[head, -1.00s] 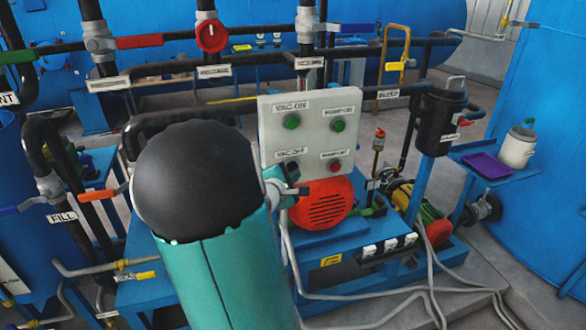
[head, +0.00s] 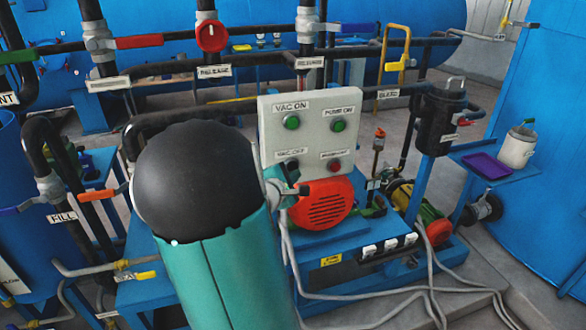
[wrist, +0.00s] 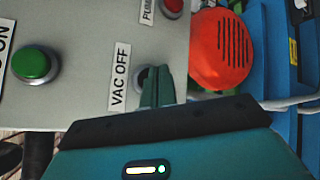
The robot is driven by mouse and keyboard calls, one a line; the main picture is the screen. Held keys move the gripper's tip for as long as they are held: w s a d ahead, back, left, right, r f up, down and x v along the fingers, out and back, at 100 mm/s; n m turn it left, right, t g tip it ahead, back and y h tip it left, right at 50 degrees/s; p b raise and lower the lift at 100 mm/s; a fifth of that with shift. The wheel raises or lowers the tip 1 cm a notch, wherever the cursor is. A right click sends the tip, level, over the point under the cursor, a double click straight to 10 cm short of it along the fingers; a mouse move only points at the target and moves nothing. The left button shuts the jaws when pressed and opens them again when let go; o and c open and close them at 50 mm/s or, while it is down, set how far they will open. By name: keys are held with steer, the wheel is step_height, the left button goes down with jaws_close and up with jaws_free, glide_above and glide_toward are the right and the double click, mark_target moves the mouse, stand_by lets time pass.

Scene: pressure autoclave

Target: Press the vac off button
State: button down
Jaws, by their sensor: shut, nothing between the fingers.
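The control panel (head: 312,120) is a pale box with two green buttons above and two lower buttons. The VAC OFF button (head: 292,164) is the dark lower-left one, under its label. In the wrist view the dark VAC OFF button (wrist: 141,77) sits beside the VAC OFF label (wrist: 119,77), partly hidden by my fingers. My gripper (wrist: 157,76) is shut and empty, its green fingertips overlapping the button's edge. I cannot tell whether they touch it. In the head view my gripper stands just below the button, mostly behind my arm.
The green VAC ON button (head: 291,122) is above, and a red button (head: 335,166) is to the right. A red motor cover (head: 325,205) lies close below the panel. Pipes and valves surround the panel; grey hoses (head: 390,292) lie on the floor.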

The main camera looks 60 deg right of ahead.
steer(key=shift+d, duration=0.1)
stand_by(0.7)
steer(key=shift+w+d, duration=0.2)
steer(key=shift+w, duration=0.1)
steer(key=shift+w+d, duration=0.3)
steer(key=shift+d, duration=0.05)
stand_by(0.9)
steer(key=shift+s+a, duration=0.6)
steer(key=shift+a, duration=0.05)
steer(key=shift+s+a, duration=1.75)
steer(key=shift+s, duration=0.05)
